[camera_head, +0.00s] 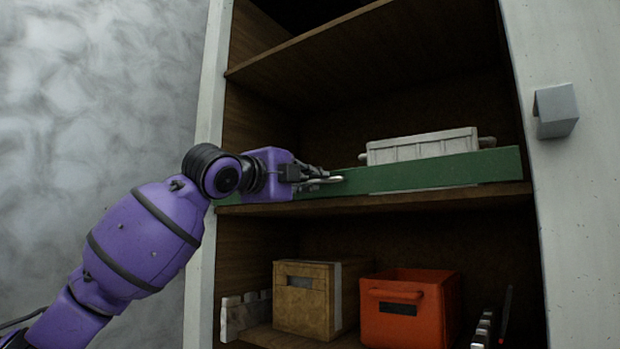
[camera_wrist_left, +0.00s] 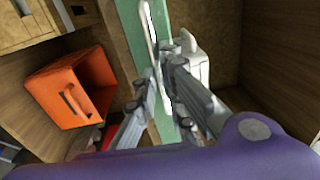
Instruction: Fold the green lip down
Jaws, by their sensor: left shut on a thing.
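The green lip (camera_head: 440,173) is a long flat board standing upright along the front edge of the middle shelf. It also shows as a green strip in the left wrist view (camera_wrist_left: 132,27). A thin silver handle (camera_wrist_left: 150,22) lies against the lip, and its near end is between my fingertips. My left gripper (camera_head: 325,181) is at the left part of the lip, shut on this handle. The fingers hide part of the handle and of the lip behind it. My right gripper is not in view.
A pale grey crate (camera_head: 422,146) stands on the shelf behind the lip. On the shelf below are a tan box (camera_head: 302,298), an orange bin (camera_head: 400,312) and some grey items at both sides. A grey block (camera_head: 556,110) sticks out from the right cabinet post.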

